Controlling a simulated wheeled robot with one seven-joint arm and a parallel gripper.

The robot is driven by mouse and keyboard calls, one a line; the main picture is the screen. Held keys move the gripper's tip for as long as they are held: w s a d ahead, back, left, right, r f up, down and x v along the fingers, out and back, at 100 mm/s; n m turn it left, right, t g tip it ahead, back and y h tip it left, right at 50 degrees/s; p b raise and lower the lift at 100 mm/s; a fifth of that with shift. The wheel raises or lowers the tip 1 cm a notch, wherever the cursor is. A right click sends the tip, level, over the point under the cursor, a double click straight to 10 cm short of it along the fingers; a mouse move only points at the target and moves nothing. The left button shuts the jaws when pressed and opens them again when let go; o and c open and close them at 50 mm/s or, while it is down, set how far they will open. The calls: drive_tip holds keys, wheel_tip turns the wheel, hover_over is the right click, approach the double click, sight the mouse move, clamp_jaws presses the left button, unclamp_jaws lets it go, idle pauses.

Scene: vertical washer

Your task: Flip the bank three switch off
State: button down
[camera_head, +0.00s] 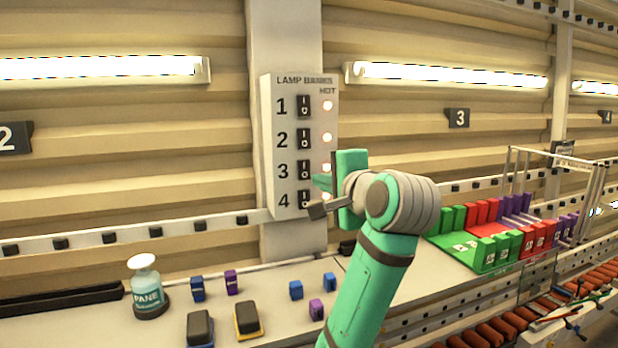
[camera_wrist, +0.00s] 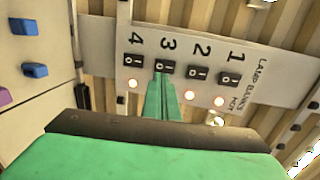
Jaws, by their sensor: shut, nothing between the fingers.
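The lamp banks panel (camera_head: 268,150) is a white plate on the wall post with numbered black rocker switches in a column. The bank three switch (camera_head: 305,169) is third from the top; it also shows in the wrist view (camera_wrist: 165,67). My gripper (camera_head: 318,181) is shut and empty, its green fingertips right by this switch. In the wrist view the closed fingertips (camera_wrist: 160,76) reach the lower edge of switch 3; whether they touch it I cannot tell. The bank three lamp (camera_head: 327,167) glows in the head view; the fingers hide it in the wrist view.
Switch 2 (camera_head: 305,138) and switch 4 (camera_head: 305,199) sit close above and below. Wall tube lamps (camera_head: 450,76) are lit.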

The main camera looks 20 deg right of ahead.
sight(305, 175)
drive_tip(key=w, duration=0.2)
drive_tip(key=w+f, duration=0.1)
drive_tip(key=w, duration=0.4)
drive_tip(key=shift+w+d+f, duration=0.25)
drive_tip(key=shift+d, duration=0.1)
drive_tip(key=shift+w+d, duration=0.2)
drive_tip(key=shift+w, duration=0.35)
drive_tip(key=shift+w+a+f, duration=0.1)
drive_tip(key=shift+w+a, duration=0.2)
drive_tip(key=shift+a, duration=0.2)
drive_tip(key=shift+d, duration=0.1)
